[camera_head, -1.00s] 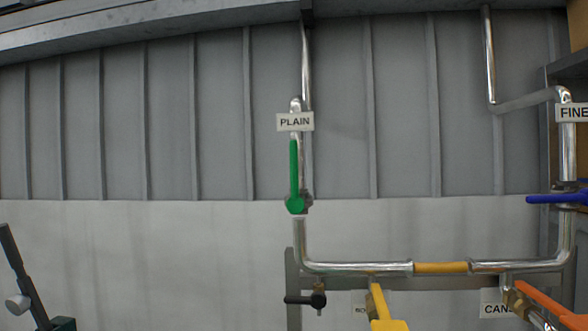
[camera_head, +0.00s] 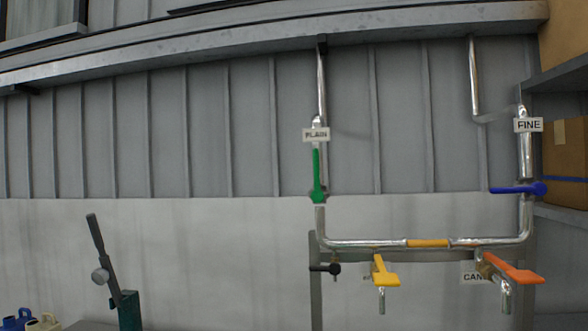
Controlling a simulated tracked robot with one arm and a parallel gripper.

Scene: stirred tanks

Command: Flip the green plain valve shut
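The green valve handle (camera_head: 317,175) stands upright, in line with its vertical silver pipe (camera_head: 321,85), just below the sign PLAIN (camera_head: 316,135). Its pivot is at the handle's lower end. Nothing touches the handle. My gripper is not visible in this view, so its opening and what it holds cannot be seen.
A blue handle (camera_head: 515,190) lies crosswise below the sign FINE (camera_head: 528,125). Yellow (camera_head: 385,272), orange (camera_head: 515,270) and black (camera_head: 325,268) handles sit below the pipe. A green stand with a dark lever (camera_head: 97,240) is at lower left. Boxes (camera_head: 570,160) stand on shelves at right.

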